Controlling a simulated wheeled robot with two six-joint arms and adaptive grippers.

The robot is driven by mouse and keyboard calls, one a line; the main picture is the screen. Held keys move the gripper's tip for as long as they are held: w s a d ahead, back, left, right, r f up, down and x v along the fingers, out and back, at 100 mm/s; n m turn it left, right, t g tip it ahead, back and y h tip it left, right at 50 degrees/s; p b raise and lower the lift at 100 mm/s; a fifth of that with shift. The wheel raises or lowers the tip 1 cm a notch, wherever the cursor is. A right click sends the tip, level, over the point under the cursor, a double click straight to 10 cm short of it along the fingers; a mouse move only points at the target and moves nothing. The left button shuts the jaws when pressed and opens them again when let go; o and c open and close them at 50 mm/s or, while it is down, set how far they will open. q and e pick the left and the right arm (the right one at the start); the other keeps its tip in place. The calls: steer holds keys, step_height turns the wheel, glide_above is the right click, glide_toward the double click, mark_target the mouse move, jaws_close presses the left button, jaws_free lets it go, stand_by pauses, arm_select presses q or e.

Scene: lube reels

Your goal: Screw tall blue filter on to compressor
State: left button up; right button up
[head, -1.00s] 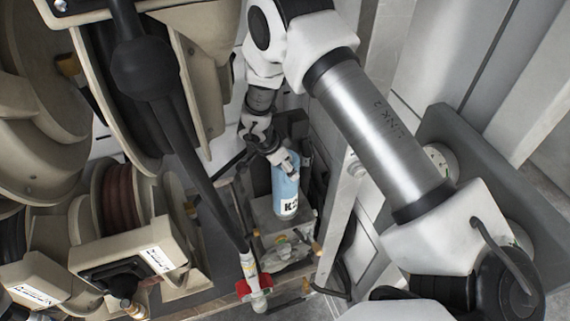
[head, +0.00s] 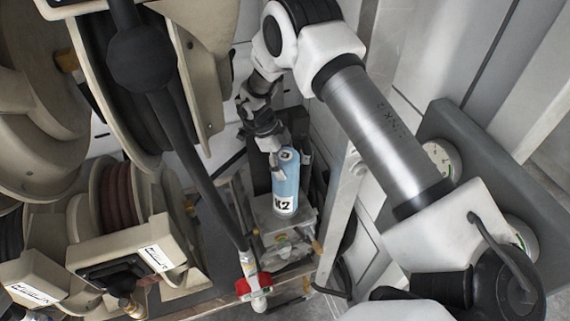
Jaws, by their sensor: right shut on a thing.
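The tall blue filter (head: 285,186), with a white band lettered in black, stands roughly upright in the middle of the head view. Part of the fingers is hidden behind the filter. My left gripper is not in view.
Hose reels (head: 118,205) fill the left side. A black hose hangs close left of the filter and ends in a red-and-white nozzle (head: 254,286). A pale metal post (head: 347,200) stands close to the right. Fittings sit below the block.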

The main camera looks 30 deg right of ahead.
steer(key=shift+w, duration=0.1)
steer(key=o, duration=1.7)
